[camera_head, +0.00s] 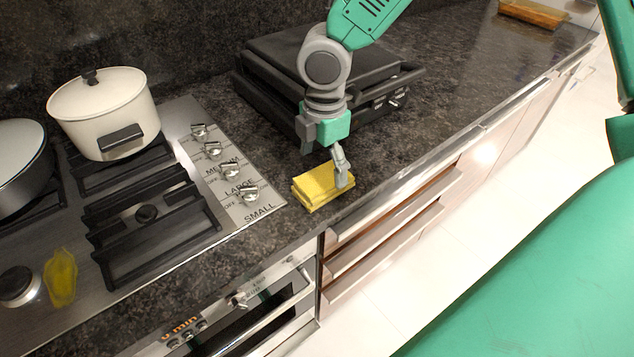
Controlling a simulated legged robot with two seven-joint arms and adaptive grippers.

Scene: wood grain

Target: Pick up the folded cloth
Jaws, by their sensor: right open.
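A yellow folded cloth (320,187) lies on the dark stone counter near its front edge, just right of the stove. My right gripper (325,165) is directly at the cloth, pointing down. Its fingers are apart: one overlaps the cloth's right part in the picture, the other is behind it toward the left. I cannot tell whether the fingers touch the cloth. A second yellow item (61,278), flat and rounded, lies on the stove's front left; what it is I cannot tell for sure. My left gripper is not in view.
A black grill appliance (280,65) stands right behind my right gripper. A gas stove (190,240) with a white lidded pot (105,115) and a dark pan (22,165) is to the left. A wooden tray (533,13) sits at the far right. Counter right of the cloth is clear.

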